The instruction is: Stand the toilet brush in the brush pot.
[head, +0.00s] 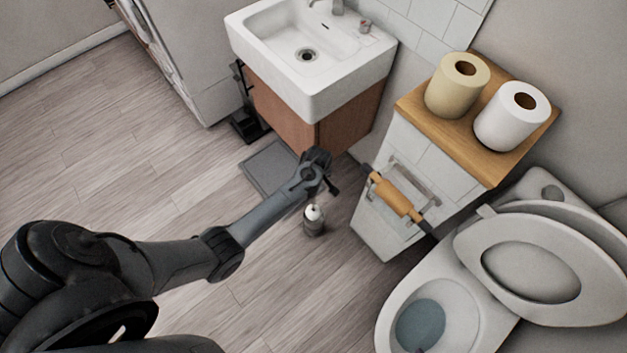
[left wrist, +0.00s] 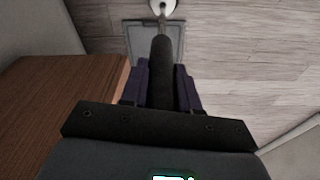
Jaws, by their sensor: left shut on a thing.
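My left gripper (head: 325,182) is shut on the dark handle of the toilet brush, in front of the sink cabinet. In the left wrist view the handle (left wrist: 162,62) runs forward between the two fingers (left wrist: 160,88), and a thin shaft leads to a white round part (left wrist: 163,5) cut by the top edge. In the head view the white part (head: 313,213) of the brush shows below the gripper, overlapping the top of the grey brush pot (head: 313,229) on the floor. I cannot tell whether it is inside the pot or above it. My right gripper is not in view.
A grey flat mat (head: 272,166) lies by the sink cabinet (head: 287,112). To the right stand a tiled ledge with two paper rolls (head: 457,85), a roll holder (head: 393,194) and the toilet (head: 440,300). The wooden floor left of the pot is clear.

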